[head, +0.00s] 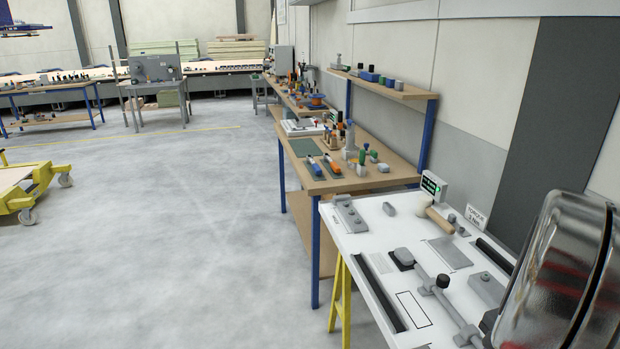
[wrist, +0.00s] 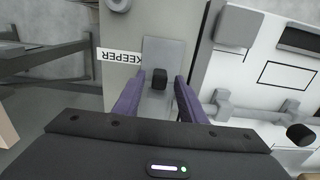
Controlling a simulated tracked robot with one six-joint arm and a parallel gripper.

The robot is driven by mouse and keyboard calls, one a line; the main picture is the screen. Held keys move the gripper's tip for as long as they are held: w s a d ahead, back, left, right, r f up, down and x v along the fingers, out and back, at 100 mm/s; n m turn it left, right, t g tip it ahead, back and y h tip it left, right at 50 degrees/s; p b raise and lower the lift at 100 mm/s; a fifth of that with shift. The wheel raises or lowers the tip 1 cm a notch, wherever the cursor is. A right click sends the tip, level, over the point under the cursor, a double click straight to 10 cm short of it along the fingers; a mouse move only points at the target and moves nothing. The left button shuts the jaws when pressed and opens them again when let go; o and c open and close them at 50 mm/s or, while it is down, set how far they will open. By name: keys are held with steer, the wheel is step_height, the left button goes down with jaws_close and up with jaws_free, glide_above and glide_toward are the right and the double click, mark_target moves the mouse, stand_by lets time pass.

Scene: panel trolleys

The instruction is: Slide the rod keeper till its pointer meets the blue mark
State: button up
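In the wrist view the label "KEEPER" (wrist: 120,55) appears upside down on a grey-beige panel (wrist: 118,24). I cannot make out a pointer or a blue mark. The lower part of the keeper is hidden by my gripper's body. Neither the keeper nor my gripper can be made out in the head view.
A white-topped table (head: 345,232) stands at right in the head view, with a grey rod and black knob (head: 442,281) and an outlined rectangle (head: 413,309). A wooden workbench (head: 318,187) with tools lies beyond. Open floor (head: 180,230) is at left, with a yellow trolley (head: 35,190).

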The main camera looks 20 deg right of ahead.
step_height(320, 180, up, 12)
stand_by(2.0)
steer(key=shift+f, duration=0.1)
steer(key=w+a+r+n+t+h, duration=0.1)
steer(key=w+a+r+n, duration=0.1)
steer(key=w+a+n, duration=0.5)
steer(key=w+a+r+n+t, duration=0.1)
steer(key=a+n, duration=0.5)
steer(key=a, duration=0.8)
steer(key=w+a+r+n+t+y, duration=0.1)
steer(key=a+n, duration=0.5)
steer(key=a, duration=0.9)
steer(key=w+r+t, duration=0.1)
steer(key=w+t, duration=0.1)
steer(key=shift+a+r+n+t, duration=0.15)
steer(key=shift+r+n+t, duration=0.15)
steer(key=shift+n, duration=0.1)
steer(key=shift+c, duration=0.9)
